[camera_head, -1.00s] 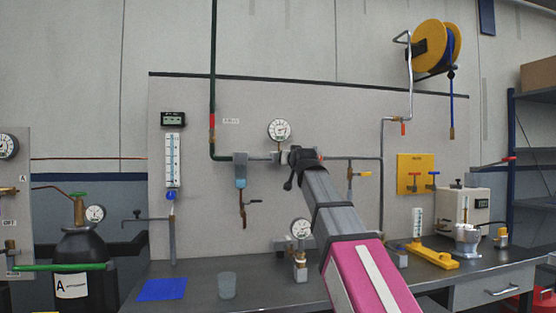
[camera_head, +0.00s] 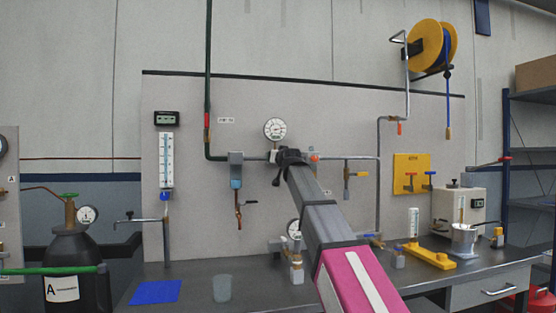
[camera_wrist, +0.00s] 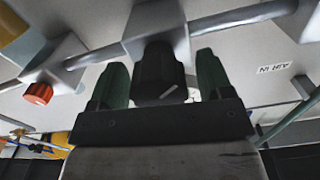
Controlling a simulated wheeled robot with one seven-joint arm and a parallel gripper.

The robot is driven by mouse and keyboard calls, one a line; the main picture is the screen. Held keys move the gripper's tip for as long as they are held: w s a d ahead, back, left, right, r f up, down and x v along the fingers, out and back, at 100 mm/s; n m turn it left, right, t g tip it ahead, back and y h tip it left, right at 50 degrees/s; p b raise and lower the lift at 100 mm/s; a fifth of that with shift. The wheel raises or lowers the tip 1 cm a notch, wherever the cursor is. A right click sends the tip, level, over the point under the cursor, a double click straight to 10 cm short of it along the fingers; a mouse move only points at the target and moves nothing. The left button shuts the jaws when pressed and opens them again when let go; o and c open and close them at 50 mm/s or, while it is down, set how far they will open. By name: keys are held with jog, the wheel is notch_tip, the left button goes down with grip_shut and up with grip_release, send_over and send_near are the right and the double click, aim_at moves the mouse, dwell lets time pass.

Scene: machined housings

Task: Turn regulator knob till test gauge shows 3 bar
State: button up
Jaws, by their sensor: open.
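The black regulator knob (camera_wrist: 158,75), with a pale mark on its face, hangs below a grey regulator body (camera_wrist: 155,22) on a pipe in the wrist view. My gripper (camera_wrist: 161,62) is open, with one green finger on each side of the knob. Narrow gaps seem to show between fingers and knob. In the head view my gripper (camera_head: 284,158) is at the panel's pipe and hides the knob. A round white gauge (camera_head: 275,129) sits just above it. A second gauge (camera_head: 294,228) on the bench is partly hidden by my arm. Neither needle is readable.
An orange-red knob (camera_wrist: 39,93) on a neighbouring fitting is left of my gripper in the wrist view. A yellow-handled valve (camera_head: 357,174) is on the panel to the right. A clear cup (camera_head: 222,288) and a blue mat (camera_head: 155,292) lie on the bench.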

jog(key=shift+w, duration=0.25)
jog(key=shift+c, duration=0.3)
jog(key=c, duration=0.9)
